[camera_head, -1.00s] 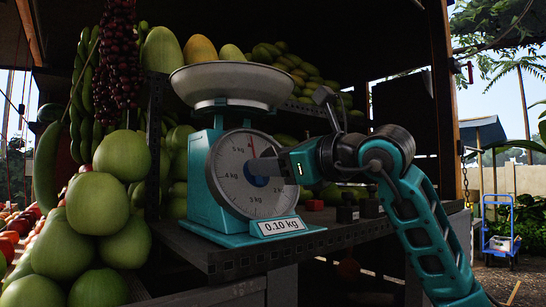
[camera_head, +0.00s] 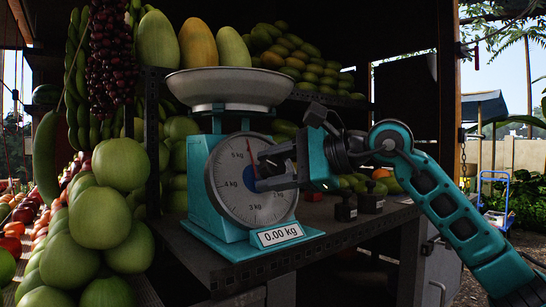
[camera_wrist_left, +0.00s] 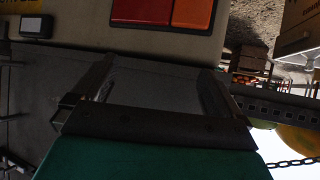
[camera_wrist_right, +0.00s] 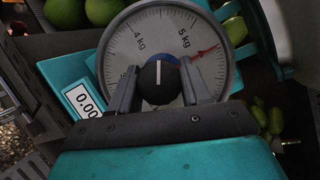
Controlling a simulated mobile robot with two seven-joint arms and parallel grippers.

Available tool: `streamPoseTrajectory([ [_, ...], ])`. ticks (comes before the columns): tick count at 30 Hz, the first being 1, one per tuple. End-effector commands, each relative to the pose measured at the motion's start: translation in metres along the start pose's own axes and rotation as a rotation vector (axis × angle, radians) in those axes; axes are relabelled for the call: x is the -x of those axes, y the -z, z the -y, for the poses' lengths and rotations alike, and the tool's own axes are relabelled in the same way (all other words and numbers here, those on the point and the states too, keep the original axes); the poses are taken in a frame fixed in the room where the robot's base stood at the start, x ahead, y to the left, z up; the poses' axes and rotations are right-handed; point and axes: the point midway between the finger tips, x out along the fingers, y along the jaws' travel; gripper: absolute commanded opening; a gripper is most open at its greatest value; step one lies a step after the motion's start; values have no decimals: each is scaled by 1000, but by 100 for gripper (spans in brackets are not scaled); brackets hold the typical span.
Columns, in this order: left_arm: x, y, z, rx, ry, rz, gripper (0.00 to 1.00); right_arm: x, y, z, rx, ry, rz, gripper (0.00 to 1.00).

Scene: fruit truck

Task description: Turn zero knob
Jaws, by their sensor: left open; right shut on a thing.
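The teal scale (camera_head: 212,205) stands on the shelf with an empty pan (camera_head: 230,84) on top. Its display (camera_head: 280,234) reads 0.00 kg. The round dial (camera_head: 232,200) has a red needle pointing near the top. The zero knob at its centre is black with a white line and a blue base, seen in the right wrist view (camera_wrist_right: 158,82). My right gripper (camera_head: 262,178) is shut on the knob, one finger on each side, from the right of the dial. My left gripper (camera_wrist_left: 150,95) is open and empty in its wrist view; it is not in the head view.
Large green fruits (camera_head: 102,217) are piled left of the scale. Dark weights (camera_head: 346,208) stand on the shelf to the right. Dark grapes (camera_head: 110,45) hang at upper left. A wooden crate (camera_wrist_left: 250,62) shows in the left wrist view.

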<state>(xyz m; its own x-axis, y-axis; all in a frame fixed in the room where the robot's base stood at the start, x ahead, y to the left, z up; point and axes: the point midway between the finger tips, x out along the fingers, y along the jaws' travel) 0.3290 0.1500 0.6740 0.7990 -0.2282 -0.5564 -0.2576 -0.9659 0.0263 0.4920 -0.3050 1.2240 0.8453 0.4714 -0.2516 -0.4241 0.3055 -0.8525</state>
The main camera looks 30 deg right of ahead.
Motion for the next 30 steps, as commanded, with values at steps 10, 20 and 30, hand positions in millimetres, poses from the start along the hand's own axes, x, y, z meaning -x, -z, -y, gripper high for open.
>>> streamPoseTrajectory([
  [10,6,11,-2,12,0,-2,100,1,0,2,85,-37,0,17],
  [20,5,12,-2,11,0,-6,100,0,0,1,92,-40,-1,17],
  [30,5,12,-1,4,0,-5,100,0,0,1,91,-41,-1,69],
])
